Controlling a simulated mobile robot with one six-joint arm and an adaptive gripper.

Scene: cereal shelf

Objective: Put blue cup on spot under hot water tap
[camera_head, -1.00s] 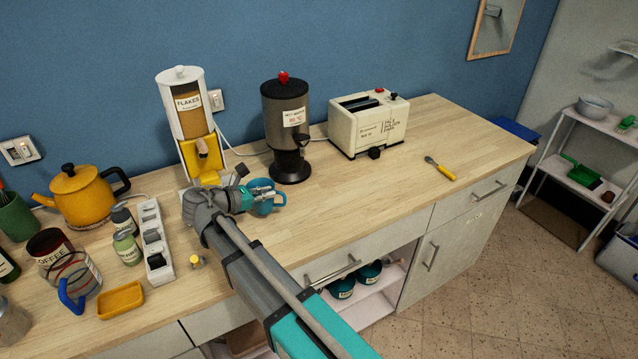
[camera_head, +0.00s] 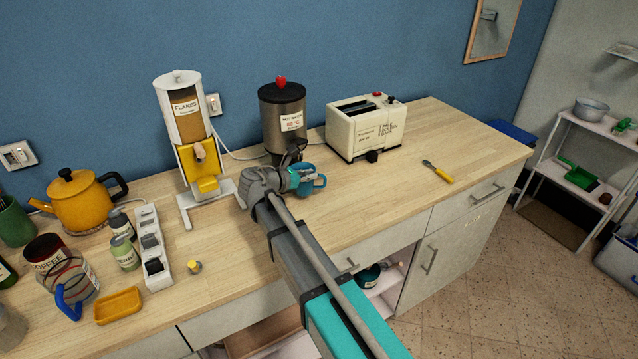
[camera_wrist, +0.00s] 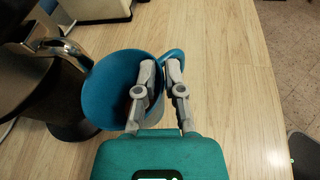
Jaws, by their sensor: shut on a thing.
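The blue cup (camera_head: 306,180) is in my gripper (camera_head: 297,179), just in front of the hot water dispenser (camera_head: 284,106) in the head view. The dispenser is a dark cylinder with a red knob and a label. In the wrist view my gripper (camera_wrist: 158,92) is shut on the wall of the blue cup (camera_wrist: 112,88), with one finger inside the cup and the other outside, near the handle. The cup's open mouth shows and looks empty. The dispenser (camera_wrist: 45,85) is close at the cup's left, its tap by the rim. The spot under the tap is hidden by my arm in the head view.
A flakes dispenser (camera_head: 187,135) stands left of the hot water dispenser, and a cream toaster (camera_head: 366,130) stands right. A yellow-handled utensil (camera_head: 438,171) lies at the right. A white power strip (camera_head: 153,245), kettle (camera_head: 82,200) and jars fill the left.

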